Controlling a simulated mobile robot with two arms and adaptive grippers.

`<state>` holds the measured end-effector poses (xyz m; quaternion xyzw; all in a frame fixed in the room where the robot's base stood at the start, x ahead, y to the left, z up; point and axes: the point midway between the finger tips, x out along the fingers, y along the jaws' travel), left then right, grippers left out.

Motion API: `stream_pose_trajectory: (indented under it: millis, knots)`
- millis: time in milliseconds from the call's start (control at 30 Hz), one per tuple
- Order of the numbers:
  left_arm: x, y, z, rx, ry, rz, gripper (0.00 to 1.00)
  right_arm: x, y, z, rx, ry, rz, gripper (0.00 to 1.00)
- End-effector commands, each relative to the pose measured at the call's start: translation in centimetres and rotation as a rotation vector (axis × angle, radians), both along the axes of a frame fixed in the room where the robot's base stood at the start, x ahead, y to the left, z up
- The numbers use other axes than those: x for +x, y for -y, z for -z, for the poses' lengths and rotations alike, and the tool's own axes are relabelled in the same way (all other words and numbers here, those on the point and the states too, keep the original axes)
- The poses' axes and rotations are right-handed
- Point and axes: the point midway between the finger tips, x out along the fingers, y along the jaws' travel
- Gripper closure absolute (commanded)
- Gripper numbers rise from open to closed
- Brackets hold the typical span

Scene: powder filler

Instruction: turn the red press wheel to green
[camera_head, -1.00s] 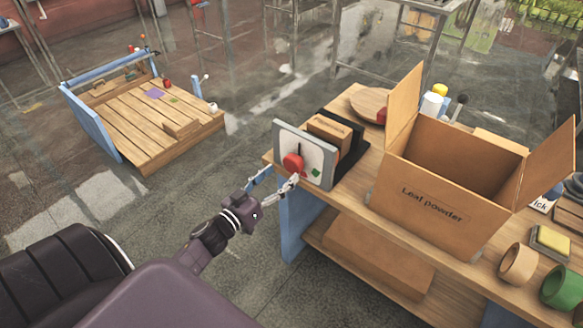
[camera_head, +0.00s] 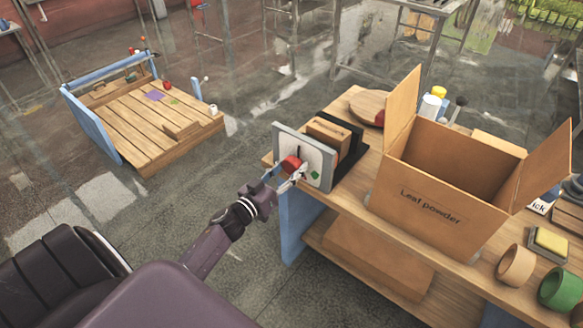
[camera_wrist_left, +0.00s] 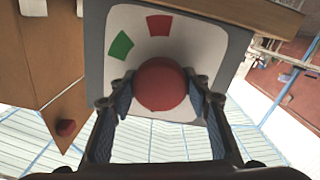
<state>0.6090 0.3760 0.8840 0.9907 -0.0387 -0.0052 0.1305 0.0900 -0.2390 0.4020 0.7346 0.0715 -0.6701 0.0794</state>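The red press wheel (camera_head: 291,164) is mounted on an upright white panel with a grey frame (camera_head: 318,180) at the workbench's left end. In the left wrist view the round red wheel (camera_wrist_left: 160,86) sits below a red mark (camera_wrist_left: 159,25) and a green mark (camera_wrist_left: 121,45) on the panel. My left gripper (camera_head: 284,176) is at the wheel. In the left wrist view its two spread fingers (camera_wrist_left: 160,92) stand on either side of the wheel, close to its rim; firm contact cannot be told. My right gripper is out of view.
A cardboard box labelled Leaf powder (camera_head: 422,207) stands open on the workbench, right of the panel. A smaller brown box (camera_head: 329,138) sits directly behind the panel. Tape rolls (camera_head: 516,265) lie at the front right.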

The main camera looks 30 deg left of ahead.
Motion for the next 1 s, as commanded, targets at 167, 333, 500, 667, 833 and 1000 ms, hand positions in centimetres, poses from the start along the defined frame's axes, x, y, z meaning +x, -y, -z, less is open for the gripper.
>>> stream_pose_trajectory:
  millis: [167,333,500,667,833,1000]
  knots:
    - [0.0,0.0,0.0,0.000,0.000,0.001,0.80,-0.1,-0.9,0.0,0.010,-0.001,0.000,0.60]
    - [0.0,0.0,0.0,0.009,0.001,0.001,0.80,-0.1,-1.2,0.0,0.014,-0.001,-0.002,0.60]
    - [0.0,0.0,0.0,0.058,0.005,0.001,0.80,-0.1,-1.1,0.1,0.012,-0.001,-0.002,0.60]
    - [0.0,0.0,0.1,0.155,0.012,0.001,0.80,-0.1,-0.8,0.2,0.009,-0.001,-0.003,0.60]
    - [0.0,0.0,0.1,0.297,0.024,0.002,0.80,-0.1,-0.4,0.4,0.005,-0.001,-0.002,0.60]
    - [0.0,0.0,0.1,0.461,0.035,0.001,0.80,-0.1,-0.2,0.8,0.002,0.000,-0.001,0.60]
